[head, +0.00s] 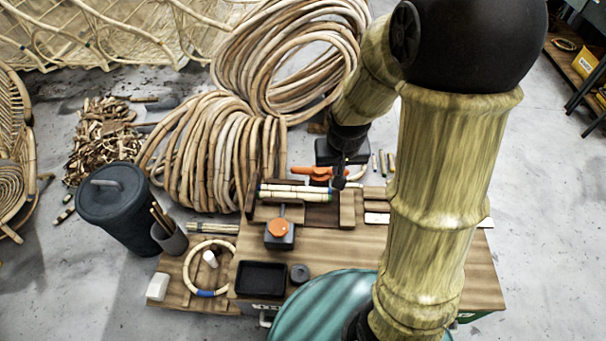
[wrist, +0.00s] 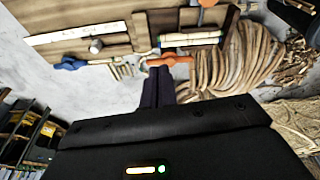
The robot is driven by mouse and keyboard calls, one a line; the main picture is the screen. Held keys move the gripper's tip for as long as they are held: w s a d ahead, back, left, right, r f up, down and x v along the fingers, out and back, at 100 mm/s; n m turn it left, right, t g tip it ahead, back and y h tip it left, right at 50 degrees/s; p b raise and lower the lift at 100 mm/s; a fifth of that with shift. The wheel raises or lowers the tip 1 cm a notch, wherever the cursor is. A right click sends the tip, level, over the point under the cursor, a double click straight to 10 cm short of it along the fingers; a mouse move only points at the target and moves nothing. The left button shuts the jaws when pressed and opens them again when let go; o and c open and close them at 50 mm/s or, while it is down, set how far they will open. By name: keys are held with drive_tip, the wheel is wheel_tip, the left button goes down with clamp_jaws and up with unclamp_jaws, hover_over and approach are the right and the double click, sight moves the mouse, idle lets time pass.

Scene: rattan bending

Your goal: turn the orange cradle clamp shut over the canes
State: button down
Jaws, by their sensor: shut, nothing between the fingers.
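The orange cradle clamp (head: 312,173) lies along the far side of the wooden cradle, roughly parallel to the canes and not across them. Pale canes (head: 285,190) with coloured bands lie in the cradle between wooden blocks. My gripper (head: 339,182) is shut and empty, pointing down by the clamp's right end. In the wrist view its dark fingers (wrist: 158,72) are together beside the orange clamp (wrist: 180,60), and the canes (wrist: 190,38) show beyond. I cannot tell whether the fingers touch the clamp.
A dark block with an orange knob (head: 278,228) stands in front of the cradle. A black tray (head: 261,279), a cane ring (head: 188,272) and a white cup (head: 210,259) are nearer. Large cane coils (head: 215,150) stand behind the bench. A dark bin (head: 112,208) is at left.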

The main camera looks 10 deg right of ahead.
sight(320, 174)
drive_tip(key=w+a+f, duration=0.3)
drive_tip(key=w+f, duration=0.6)
drive_tip(key=f, duration=0.2)
drive_tip(key=w+a+f+m+b, duration=0.1)
drive_tip(key=w+a+f, duration=0.2)
drive_tip(key=w+f, duration=0.5)
wheel_tip(320, 174, down, 4)
drive_tip(key=shift+w+a+f+t, duration=0.2)
drive_tip(key=shift+w+f+t, duration=0.05)
drive_tip(key=shift+w+t, duration=0.1)
drive_tip(key=shift+f, duration=0.1)
drive_tip(key=b+x, duration=0.1)
drive_tip(key=x, duration=0.8)
drive_tip(key=shift+d+f, duration=0.15)
drive_tip(key=shift+f, duration=0.25)
drive_tip(key=w, duration=0.2)
drive_tip(key=shift+w+d+f, duration=0.3)
drive_tip(key=shift+w+f, duration=0.05)
drive_tip(key=shift+w, duration=0.05)
drive_tip(key=shift+w+d, duration=0.1)
drive_tip(key=shift+w, duration=0.5)
drive_tip(key=shift+b, duration=0.3)
